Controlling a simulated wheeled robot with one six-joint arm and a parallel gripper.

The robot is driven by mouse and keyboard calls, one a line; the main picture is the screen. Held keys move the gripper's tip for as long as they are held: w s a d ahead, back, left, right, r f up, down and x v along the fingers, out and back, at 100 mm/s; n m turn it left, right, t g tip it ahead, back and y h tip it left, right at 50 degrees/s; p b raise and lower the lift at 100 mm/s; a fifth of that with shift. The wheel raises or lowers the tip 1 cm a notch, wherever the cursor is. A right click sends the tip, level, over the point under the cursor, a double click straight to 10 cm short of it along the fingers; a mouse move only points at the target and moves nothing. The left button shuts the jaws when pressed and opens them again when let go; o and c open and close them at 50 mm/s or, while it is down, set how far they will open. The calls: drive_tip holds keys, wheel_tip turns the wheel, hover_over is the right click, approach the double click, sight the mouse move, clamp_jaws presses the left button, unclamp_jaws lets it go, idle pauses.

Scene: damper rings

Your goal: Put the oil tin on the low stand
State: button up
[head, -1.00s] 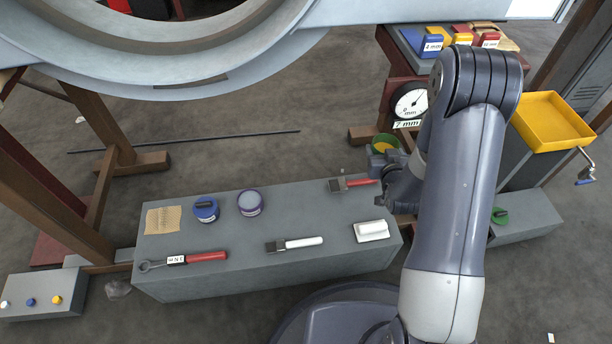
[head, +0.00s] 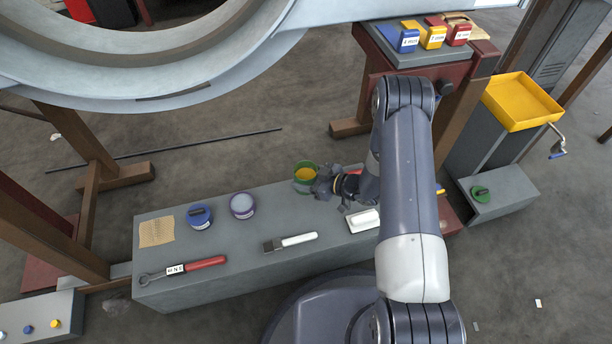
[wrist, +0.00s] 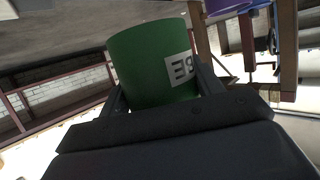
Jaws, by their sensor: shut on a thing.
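The green tin (head: 305,184), open at the top with yellow inside, is between the fingers of my gripper (head: 320,183). The wrist view shows the green tin (wrist: 152,62) upside down, with a white label partly hidden by a finger. My gripper is shut on it. In the head view the tin appears upright at the back edge of the long low grey stand (head: 225,255). I cannot tell whether it touches the stand top or hangs above it.
On the stand are a tan cloth (head: 156,232), a blue tin (head: 199,217), a purple-rimmed tin (head: 242,206), a wrench (head: 183,268), a white-handled brush (head: 290,242) and a white block (head: 362,221). The middle top is bare. A yellow tray (head: 522,101) stands right.

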sight(297, 169)
wheel_tip(297, 169, down, 5)
drive_tip(key=b, duration=0.4)
drive_tip(key=shift+b, duration=0.4)
drive_tip(key=shift+f+b, duration=0.7)
drive_tip(key=shift+f, duration=0.05)
drive_tip(key=shift+f, duration=0.1)
idle(0.3)
drive_tip(key=o, duration=1.3)
wheel_tip(297, 169, up, 10)
drive_tip(key=p, duration=0.4)
